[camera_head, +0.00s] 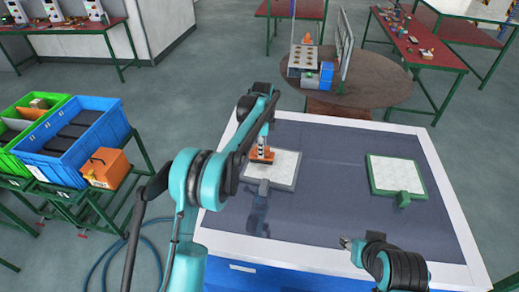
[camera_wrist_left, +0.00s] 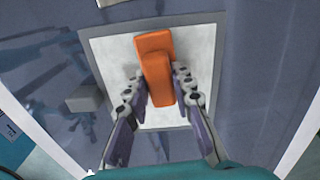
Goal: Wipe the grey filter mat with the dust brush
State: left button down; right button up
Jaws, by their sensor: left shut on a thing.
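The grey filter mat (camera_head: 285,168) is a pale square panel with a grey rim and a grey tab, lying flat on the dark table top. The dust brush (camera_head: 261,157) is orange and is over the mat's left part in the head view. My left gripper (camera_head: 263,143) is shut on the brush from above. In the left wrist view the fingers (camera_wrist_left: 160,100) flank the orange brush (camera_wrist_left: 156,65), with the pale mat (camera_wrist_left: 112,62) behind it. I cannot tell whether the brush touches the mat. My right gripper (camera_head: 347,243) is low over the table's front; its jaw state is unclear.
A second pale mat with a green rim and tab (camera_head: 397,175) lies at the table's right. The dark table top (camera_head: 330,200) between the mats is clear. Blue (camera_head: 70,165) and green crates stand left. A round brown table (camera_head: 375,85) stands behind.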

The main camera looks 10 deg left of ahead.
aim_at(270, 156)
pick_arm(q)
jog(key=shift+s+d+f, duration=0.1)
jog(key=shift+s+d, duration=0.05)
jog(key=shift+d, duration=0.7)
jog(key=shift+s+d, duration=0.1)
jog(key=shift+d, duration=0.7)
jog(key=shift+s+d, duration=0.15)
jog(key=shift+d, duration=3.15)
jog(key=shift+w, duration=0.6)
jog(key=shift+a, duration=0.6)
jog(key=shift+w+a, duration=0.2)
jog(key=shift+a, duration=1.3)
jog(key=shift+w+a, duration=0.15)
jog(key=shift+a, duration=1.35)
jog(key=shift+w+a+b, duration=0.1)
jog(key=shift+a+b, duration=0.2)
jog(key=shift+a, duration=1.45)
